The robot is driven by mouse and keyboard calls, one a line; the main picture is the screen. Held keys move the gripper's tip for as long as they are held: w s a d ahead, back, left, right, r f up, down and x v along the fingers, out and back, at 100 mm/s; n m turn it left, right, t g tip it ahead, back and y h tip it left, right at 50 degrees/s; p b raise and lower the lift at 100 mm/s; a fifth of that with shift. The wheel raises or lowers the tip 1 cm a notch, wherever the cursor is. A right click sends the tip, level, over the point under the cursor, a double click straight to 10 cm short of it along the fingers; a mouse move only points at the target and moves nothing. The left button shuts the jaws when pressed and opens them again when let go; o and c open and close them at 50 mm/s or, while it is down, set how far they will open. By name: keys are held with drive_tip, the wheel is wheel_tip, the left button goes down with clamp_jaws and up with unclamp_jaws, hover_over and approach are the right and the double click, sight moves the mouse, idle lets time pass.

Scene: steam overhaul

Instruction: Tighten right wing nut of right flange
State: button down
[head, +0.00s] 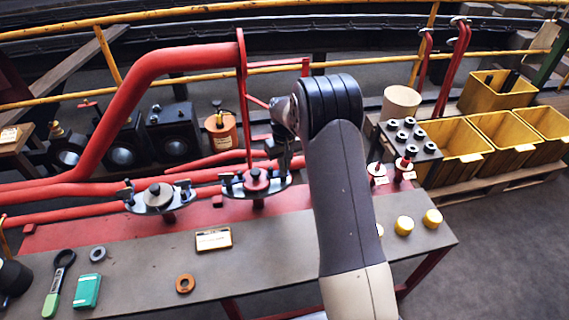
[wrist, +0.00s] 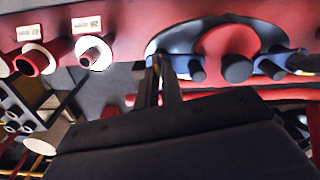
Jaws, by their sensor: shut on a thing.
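The right flange (head: 257,184) is a blue-grey oval plate with a red round centre, on the red-topped bench. In the wrist view its blue plate (wrist: 181,42) and red disc (wrist: 240,42) fill the upper right, with several dark pegs in front. My gripper (head: 286,160) is over the right end of this flange, pointing down. In the wrist view my gripper's fingers (wrist: 160,66) are close together at the plate's left end, shut on the right wing nut. The nut is almost wholly hidden by the fingers. The left flange (head: 157,197) stands apart to the left.
Red and white stubs (head: 377,172) stand right of my arm and show in the wrist view (wrist: 94,52). A rack of cylinders (head: 409,138), yellow caps (head: 403,225) and yellow bins (head: 459,146) are at right. A red pipe (head: 150,75) rises behind the flanges.

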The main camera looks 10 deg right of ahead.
drive_tip(key=shift+r+m, duration=0.1)
drive_tip(key=shift+m, duration=1.1)
drive_tip(key=c, duration=1.6)
unclamp_jaws()
drive_tip(key=shift+o, duration=0.2)
wheel_tip(320, 180, up, 11)
drive_tip(key=shift+f, duration=0.2)
wheel_tip(320, 180, down, 11)
drive_tip(key=shift+f, duration=0.1)
drive_tip(key=shift+r, duration=0.2)
